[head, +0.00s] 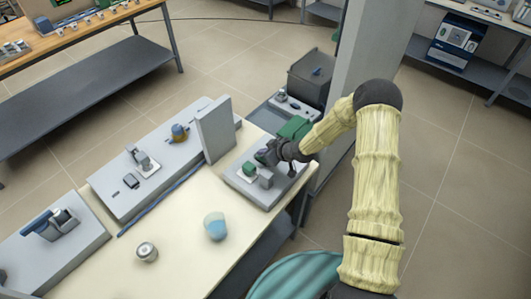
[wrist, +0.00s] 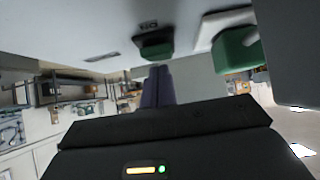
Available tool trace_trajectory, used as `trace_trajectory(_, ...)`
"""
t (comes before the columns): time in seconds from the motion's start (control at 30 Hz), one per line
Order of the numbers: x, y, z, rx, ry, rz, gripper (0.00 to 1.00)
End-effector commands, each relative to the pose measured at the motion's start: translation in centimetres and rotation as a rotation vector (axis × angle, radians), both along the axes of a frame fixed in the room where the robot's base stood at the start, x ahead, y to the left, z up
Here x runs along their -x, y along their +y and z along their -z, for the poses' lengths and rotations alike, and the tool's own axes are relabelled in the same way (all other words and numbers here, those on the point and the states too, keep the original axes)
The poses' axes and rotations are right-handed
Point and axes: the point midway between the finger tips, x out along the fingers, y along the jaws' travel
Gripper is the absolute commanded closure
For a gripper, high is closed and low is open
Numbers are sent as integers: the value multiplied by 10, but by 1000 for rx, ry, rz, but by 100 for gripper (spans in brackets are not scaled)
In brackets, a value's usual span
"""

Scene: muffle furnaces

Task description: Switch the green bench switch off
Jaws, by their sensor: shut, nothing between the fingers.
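A small green switch block (head: 249,168) sits on the grey panel (head: 240,183) at the right end of the bench in the head view. My gripper (head: 262,157) is shut and empty, close beside this block at its upper right. In the wrist view the dark, closed fingers (wrist: 157,78) point at a dark green block (wrist: 153,46) with a small marking above it. A gap or contact between them cannot be told. A second, brighter green part (wrist: 236,50) by a white plate is to the right. The switch's on or off position is not clear.
A grey block (head: 266,178) stands close by my gripper on the same panel. An upright grey plate (head: 214,130) rises to its left. A larger green box (head: 295,127) lies behind my wrist. A blue cup (head: 215,226) and a metal jar (head: 147,251) stand on the bench.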

Motion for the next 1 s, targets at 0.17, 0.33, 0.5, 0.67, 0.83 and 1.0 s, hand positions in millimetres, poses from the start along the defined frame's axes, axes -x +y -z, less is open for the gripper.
trace_trajectory(0.17,-5,4,-2,0,-2,2,100)
trace_trajectory(0.33,-6,4,-3,0,-1,4,100)
trace_trajectory(0.5,-6,4,-3,-1,-1,5,100)
trace_trajectory(0.67,-7,5,-10,-1,-2,4,100)
trace_trajectory(0.83,-8,9,-33,-1,-2,2,100)
trace_trajectory(1.0,-4,4,-51,1,-3,3,100)
